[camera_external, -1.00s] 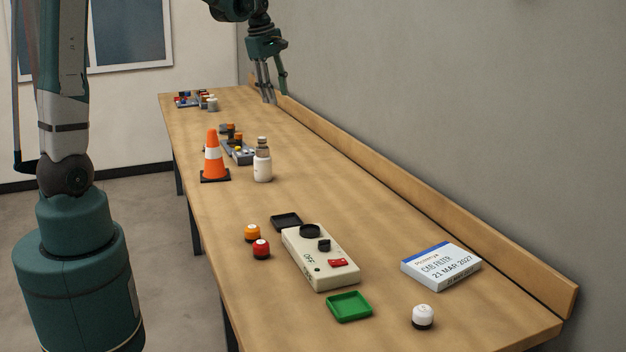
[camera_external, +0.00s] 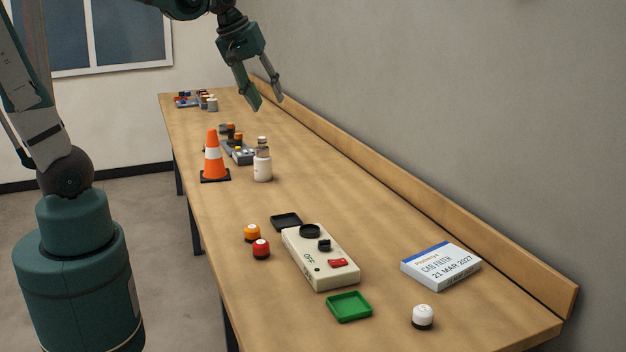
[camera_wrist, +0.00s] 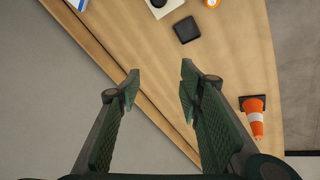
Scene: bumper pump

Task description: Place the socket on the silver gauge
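My gripper (camera_external: 268,104) is open and empty, above the far half of the bench near the wall. I cannot make out for certain which thing is the socket or the silver gauge. Small grey and orange parts (camera_external: 236,140) sit around a grey tray (camera_external: 243,157) behind the cone, partly hidden. Another small cluster (camera_external: 208,100) with a blue-grey tray lies at the far end, too small to tell apart.
An orange cone (camera_external: 214,155) and white bottle (camera_external: 262,167) stand mid-bench. Nearer are a beige control box (camera_external: 318,262), black tray (camera_external: 286,221), green tray (camera_external: 349,307), orange knob (camera_external: 252,232), red knob (camera_external: 261,249), white knob (camera_external: 423,316) and filter box (camera_external: 441,266).

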